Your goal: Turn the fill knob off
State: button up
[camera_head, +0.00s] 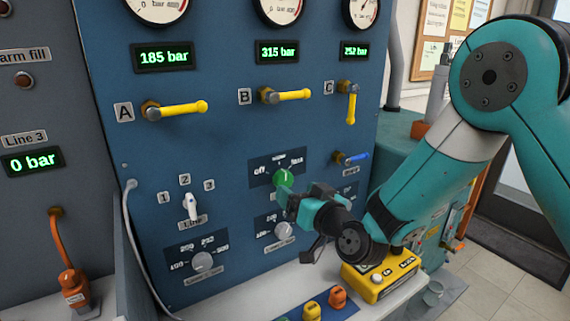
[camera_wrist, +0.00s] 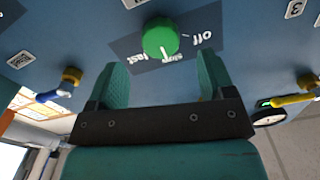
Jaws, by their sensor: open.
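The fill knob (camera_head: 285,177) is green and round, on a dark label plate marked off, slow and fast on the blue panel. In the wrist view the knob (camera_wrist: 160,38) shows upside down, its white mark pointing at the middle label, slow. My gripper (camera_head: 294,203) is just below and to the right of the knob in the head view. In the wrist view my gripper (camera_wrist: 162,75) has its two teal fingers wide apart, one to each side of the knob's line, with nothing between them. The fingertips look short of the knob; contact is not visible.
A white line selector (camera_head: 191,205) and grey knobs (camera_head: 202,262) (camera_head: 283,230) are on the same panel. Yellow levers (camera_head: 178,109) are above, and a blue lever (camera_head: 354,157) is to the right. A yellow box (camera_head: 380,276) stands on the ledge below my arm.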

aim_at(285, 183)
jog(key=p+x, duration=0.3)
jog(key=x, duration=0.3)
jog(key=shift+c, duration=0.2)
jog(key=c, duration=0.9)
